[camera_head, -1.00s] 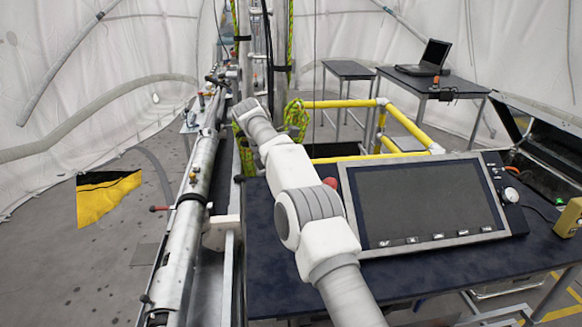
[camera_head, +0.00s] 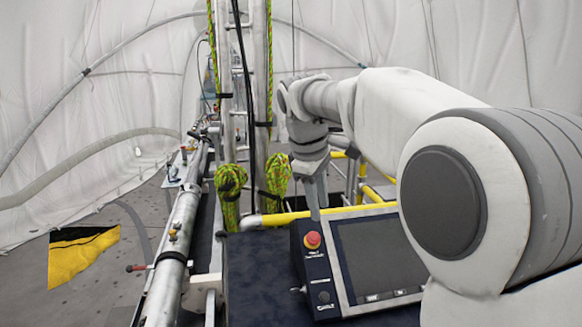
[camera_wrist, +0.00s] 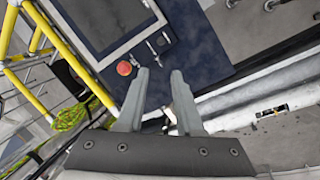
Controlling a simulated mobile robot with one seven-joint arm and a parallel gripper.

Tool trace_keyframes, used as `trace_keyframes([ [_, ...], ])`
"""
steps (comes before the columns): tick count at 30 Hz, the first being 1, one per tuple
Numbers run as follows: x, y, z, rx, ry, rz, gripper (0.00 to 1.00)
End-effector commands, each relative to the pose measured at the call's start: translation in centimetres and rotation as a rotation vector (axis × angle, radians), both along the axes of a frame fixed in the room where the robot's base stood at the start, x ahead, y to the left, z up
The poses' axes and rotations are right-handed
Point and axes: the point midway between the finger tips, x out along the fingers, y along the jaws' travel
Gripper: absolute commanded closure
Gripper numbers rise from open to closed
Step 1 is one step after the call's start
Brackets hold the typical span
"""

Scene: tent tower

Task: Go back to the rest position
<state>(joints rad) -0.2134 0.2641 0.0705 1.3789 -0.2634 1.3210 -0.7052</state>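My gripper (camera_wrist: 160,92) shows in the wrist view with its two grey fingers apart and nothing between them. In the head view my gripper (camera_head: 316,200) points down above the dark blue table, near the upper left corner of the control panel. My arm is folded and fills the right side of the head view, hiding part of the panel and what stands behind it. The control panel (camera_head: 380,255) has a dark screen and a red emergency button (camera_head: 313,239). The button also shows in the wrist view (camera_wrist: 124,68), left of the fingers.
The dark blue table (camera_head: 255,275) lies under the arm. A long metal tube (camera_head: 178,235) runs along its left. Yellow rails (camera_head: 270,219) and a mast with green ropes (camera_head: 230,185) stand behind. A yellow and black cloth (camera_head: 80,258) lies at far left.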

Motion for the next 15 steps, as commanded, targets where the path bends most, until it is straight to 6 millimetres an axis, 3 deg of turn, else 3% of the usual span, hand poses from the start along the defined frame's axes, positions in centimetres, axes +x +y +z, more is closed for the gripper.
trace_keyframes([
  [7,-6.9,-3.3,1.3,0.108,-0.086,-0.210,0.65],
  [15,-14.5,-6.0,0.3,0.238,-0.172,-0.447,0.65],
])
